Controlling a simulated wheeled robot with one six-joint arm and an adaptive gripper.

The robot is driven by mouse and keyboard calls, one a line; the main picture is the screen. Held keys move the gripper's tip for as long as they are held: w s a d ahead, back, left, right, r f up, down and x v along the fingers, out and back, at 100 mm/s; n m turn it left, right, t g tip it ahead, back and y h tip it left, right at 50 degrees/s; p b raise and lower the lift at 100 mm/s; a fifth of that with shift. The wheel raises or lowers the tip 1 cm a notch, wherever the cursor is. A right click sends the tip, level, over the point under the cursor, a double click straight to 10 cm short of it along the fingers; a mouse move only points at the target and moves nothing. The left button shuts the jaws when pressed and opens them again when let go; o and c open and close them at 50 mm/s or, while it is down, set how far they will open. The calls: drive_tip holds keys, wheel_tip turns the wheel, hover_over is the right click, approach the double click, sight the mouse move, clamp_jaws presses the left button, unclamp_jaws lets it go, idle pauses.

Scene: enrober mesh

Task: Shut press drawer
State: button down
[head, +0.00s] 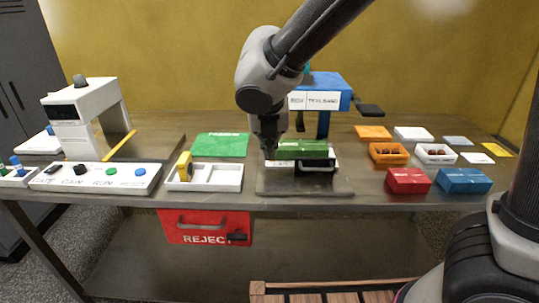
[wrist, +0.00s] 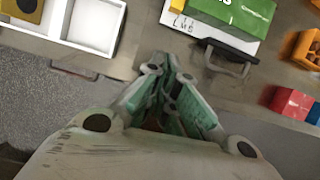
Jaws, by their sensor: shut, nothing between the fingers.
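The blue press (head: 325,86) stands at the back of the bench, right of centre, with a white label on its head. Its white drawer (head: 334,160) stands out toward me in front of the press, with a green box on it (head: 302,148). A black handle (head: 318,168) is on the drawer's front. In the wrist view the handle (wrist: 228,60) and drawer front (wrist: 182,24) show at the top right. My gripper (head: 270,152) is shut and empty at the drawer's left front. In the wrist view my fingertips (wrist: 165,68) are left of the handle, apart from it.
A white divided tray (head: 215,178) with a yellow piece is left of the drawer. Red (head: 408,180) and blue (head: 464,180) boxes sit at the right. A button panel (head: 95,178) is at the left. A red reject bin (head: 205,226) hangs below the bench edge.

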sight(269, 166)
drive_tip(key=shift+m, duration=0.3)
drive_tip(key=x, duration=1)
drive_tip(key=shift+w+f, duration=0.1)
drive_tip(key=shift+f, duration=0.1)
drive_tip(key=w, duration=0.2)
drive_tip(key=shift+w+a+r, duration=0.1)
drive_tip(key=shift+w+r, duration=0.1)
drive_tip(key=shift+w, duration=0.8)
drive_tip(key=w, duration=0.4)
drive_tip(key=shift+w, duration=0.35)
